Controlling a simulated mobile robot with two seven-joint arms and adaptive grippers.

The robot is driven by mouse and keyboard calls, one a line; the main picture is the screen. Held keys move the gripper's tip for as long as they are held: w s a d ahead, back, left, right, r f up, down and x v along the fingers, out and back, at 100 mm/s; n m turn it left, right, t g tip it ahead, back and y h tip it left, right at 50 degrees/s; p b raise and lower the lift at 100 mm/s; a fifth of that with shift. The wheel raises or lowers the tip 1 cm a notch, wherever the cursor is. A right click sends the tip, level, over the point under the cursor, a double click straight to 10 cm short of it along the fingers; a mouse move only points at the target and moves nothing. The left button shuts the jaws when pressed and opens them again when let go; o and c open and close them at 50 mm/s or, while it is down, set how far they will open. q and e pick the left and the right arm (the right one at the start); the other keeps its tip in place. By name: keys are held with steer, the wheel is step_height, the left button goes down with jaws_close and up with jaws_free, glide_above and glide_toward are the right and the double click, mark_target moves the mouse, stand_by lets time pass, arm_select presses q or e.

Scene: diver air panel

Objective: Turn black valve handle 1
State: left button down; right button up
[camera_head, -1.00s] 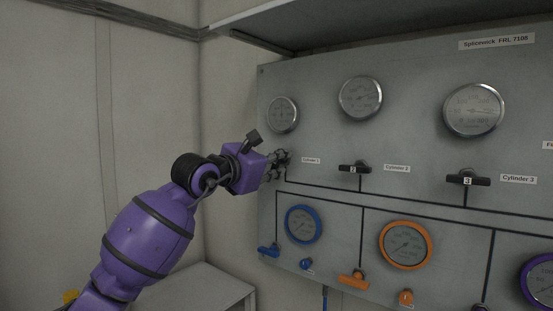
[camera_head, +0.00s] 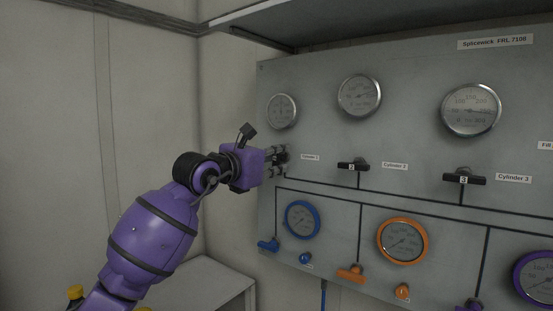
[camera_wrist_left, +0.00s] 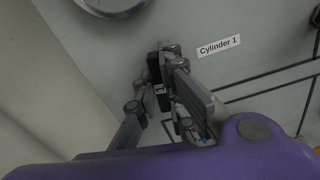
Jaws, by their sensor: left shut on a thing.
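Black valve handle 1 (camera_wrist_left: 155,68) is on the grey panel beside the "Cylinder 1" label (camera_wrist_left: 219,46). In the left wrist view it sits between the fingers of my left gripper (camera_wrist_left: 165,100), which is shut on it. Part of the handle is covered by the fingers. In the head view my left gripper (camera_head: 282,160) reaches the panel from the left, below the leftmost gauge (camera_head: 282,111), and hides most of the handle. My right gripper is not in view.
Black handle 2 (camera_head: 353,165) and black handle 3 (camera_head: 464,178) are to the right. Below are a blue gauge (camera_head: 302,219), an orange gauge (camera_head: 402,240) and coloured handles. A shelf (camera_head: 290,22) overhangs the panel. A light cabinet (camera_head: 215,287) stands at lower left.

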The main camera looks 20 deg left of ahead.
arm_select(q)
steer(key=c, duration=1.8)
jaws_free()
steer(key=shift+c, duration=0.2)
steer(key=shift+s, duration=0.1)
steer(key=v, duration=1.2)
